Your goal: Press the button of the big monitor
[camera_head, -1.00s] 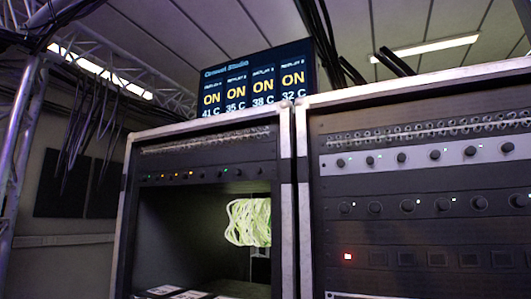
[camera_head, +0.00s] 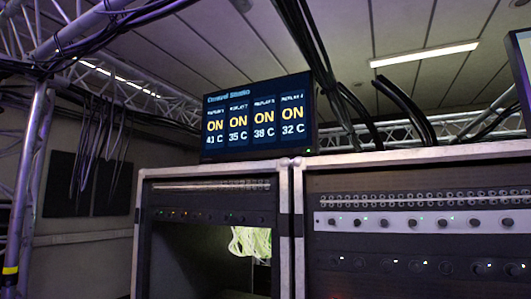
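A monitor (camera_head: 258,119) with a black frame stands on top of the left equipment rack, near the middle of the head camera view. Its lit screen shows several panels reading ON with temperatures. A tiny green light (camera_head: 308,150) shows at the lower right corner of its frame. I cannot make out a separate button at this size. Part of another screen (camera_head: 524,60) is cut off at the right edge; I cannot tell which is bigger. My gripper is not in view.
Two metal-edged racks stand side by side: the left rack (camera_head: 145,210) has an open bay with pale cables (camera_head: 250,242), and the right rack (camera_head: 430,153) has rows of knobs. Black cables (camera_head: 410,112) hang behind them. A truss (camera_head: 35,120) stands at the left.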

